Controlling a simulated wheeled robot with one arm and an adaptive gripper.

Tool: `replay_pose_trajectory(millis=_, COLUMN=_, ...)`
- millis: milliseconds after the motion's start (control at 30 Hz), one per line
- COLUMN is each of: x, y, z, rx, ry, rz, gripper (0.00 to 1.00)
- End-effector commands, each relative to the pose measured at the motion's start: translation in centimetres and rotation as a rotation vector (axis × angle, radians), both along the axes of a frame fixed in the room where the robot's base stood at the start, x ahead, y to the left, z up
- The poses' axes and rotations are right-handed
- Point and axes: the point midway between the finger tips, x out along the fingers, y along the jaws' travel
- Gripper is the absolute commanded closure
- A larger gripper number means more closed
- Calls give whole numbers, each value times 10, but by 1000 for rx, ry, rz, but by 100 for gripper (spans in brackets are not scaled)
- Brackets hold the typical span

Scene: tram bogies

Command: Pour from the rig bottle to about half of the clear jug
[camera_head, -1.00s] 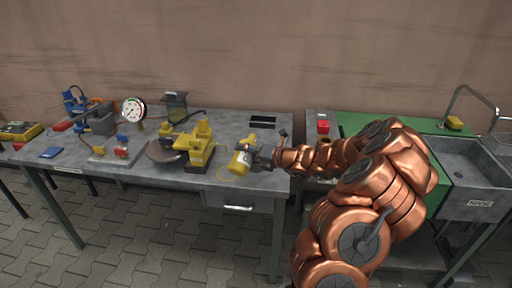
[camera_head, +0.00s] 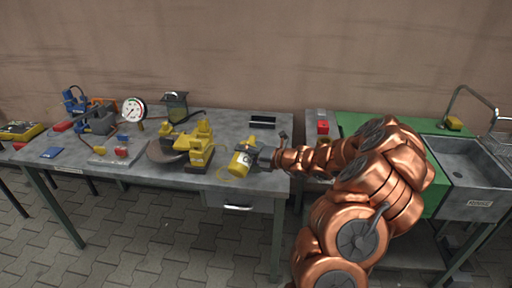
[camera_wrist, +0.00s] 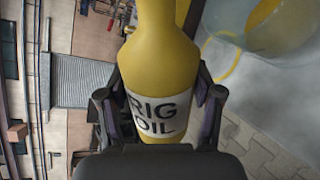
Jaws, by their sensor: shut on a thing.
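The yellow rig bottle (camera_wrist: 165,70), with a white label reading "RIG OIL", is between the fingers of my gripper (camera_wrist: 160,110), which is shut on it. In the head view the bottle (camera_head: 243,159) is tilted over the front part of the grey bench. The clear jug (camera_wrist: 222,22) is cut off at the top right of the wrist view, beside the bottle, with yellow liquid inside. In the head view a thin yellow curve shows beside the bottle, but the jug is not clear there. The bottle's mouth is outside the wrist view, and a stream cannot be made out.
A yellow machine (camera_head: 199,146) stands just left of the bottle on the bench (camera_head: 235,125). A pressure gauge (camera_head: 134,111), a lidded container (camera_head: 175,106) and a black tray (camera_head: 262,122) are farther back. A sink (camera_head: 470,165) is at the right.

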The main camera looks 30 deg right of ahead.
Motion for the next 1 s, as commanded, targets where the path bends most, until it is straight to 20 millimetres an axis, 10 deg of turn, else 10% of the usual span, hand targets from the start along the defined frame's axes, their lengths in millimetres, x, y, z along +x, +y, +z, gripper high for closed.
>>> replay_pose_trajectory(millis=1000, x=0, y=0, z=-1, rx=53, ry=32, rz=0, gripper=87)
